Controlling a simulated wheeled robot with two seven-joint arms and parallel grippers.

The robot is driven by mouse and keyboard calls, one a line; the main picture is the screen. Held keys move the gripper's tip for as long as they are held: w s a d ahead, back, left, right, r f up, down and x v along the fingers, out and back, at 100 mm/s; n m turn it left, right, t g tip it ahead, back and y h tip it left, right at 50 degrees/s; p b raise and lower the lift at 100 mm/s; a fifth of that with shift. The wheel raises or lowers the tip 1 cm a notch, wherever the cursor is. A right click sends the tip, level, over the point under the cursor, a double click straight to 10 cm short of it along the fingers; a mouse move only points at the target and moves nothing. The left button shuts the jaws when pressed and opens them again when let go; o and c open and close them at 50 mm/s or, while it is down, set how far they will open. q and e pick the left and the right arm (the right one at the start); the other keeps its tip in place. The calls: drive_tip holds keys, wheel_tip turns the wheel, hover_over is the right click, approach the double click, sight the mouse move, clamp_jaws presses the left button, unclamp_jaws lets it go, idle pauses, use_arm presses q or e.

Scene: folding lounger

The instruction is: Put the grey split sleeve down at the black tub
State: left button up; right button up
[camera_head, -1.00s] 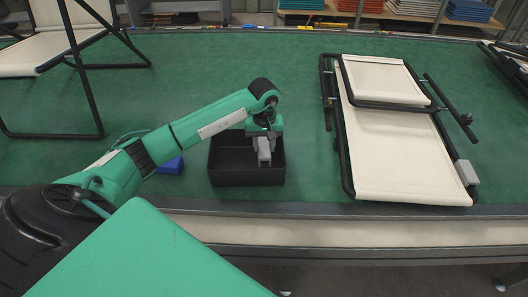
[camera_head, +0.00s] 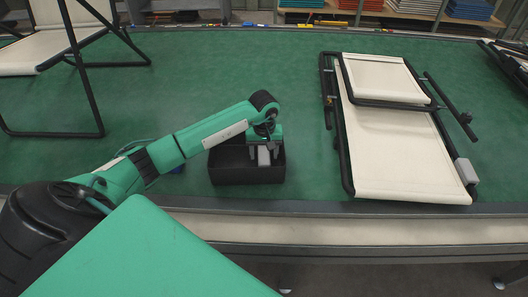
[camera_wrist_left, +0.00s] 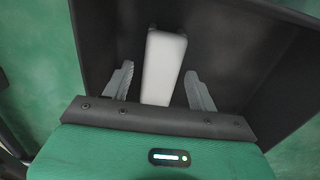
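The black tub (camera_head: 245,174) stands on the green mat, left of the flat lounger; it also shows in the left wrist view (camera_wrist_left: 95,40). The grey split sleeve (camera_head: 264,156) is at the tub, within its walls as seen from above. In the left wrist view the sleeve (camera_wrist_left: 163,65) is a pale grey block between the fingers. My left gripper (camera_head: 264,149) is over the tub and open. Its fingers (camera_wrist_left: 160,87) stand apart on both sides of the sleeve, with a gap on each side. My right gripper is not in view.
A flat lounger with cream fabric (camera_head: 405,160) and black tubes lies to the right, with a grey block (camera_head: 466,172) at its near right corner. An unfolded frame (camera_head: 88,90) stands at the far left. The mat between tub and lounger is clear.

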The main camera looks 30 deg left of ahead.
sight(264, 154)
use_arm(q)
drive_tip(key=shift+r, duration=0.3)
wheel_tip(264, 154, up, 3)
drive_tip(key=shift+f, duration=0.1)
wheel_tip(264, 154, up, 9)
drive_tip(key=b, duration=0.1)
drive_tip(key=shift+b, duration=0.4)
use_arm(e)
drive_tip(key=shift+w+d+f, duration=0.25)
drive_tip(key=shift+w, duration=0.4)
use_arm(q)
drive_tip(key=shift+s+f, duration=0.1)
drive_tip(key=shift+f, duration=0.05)
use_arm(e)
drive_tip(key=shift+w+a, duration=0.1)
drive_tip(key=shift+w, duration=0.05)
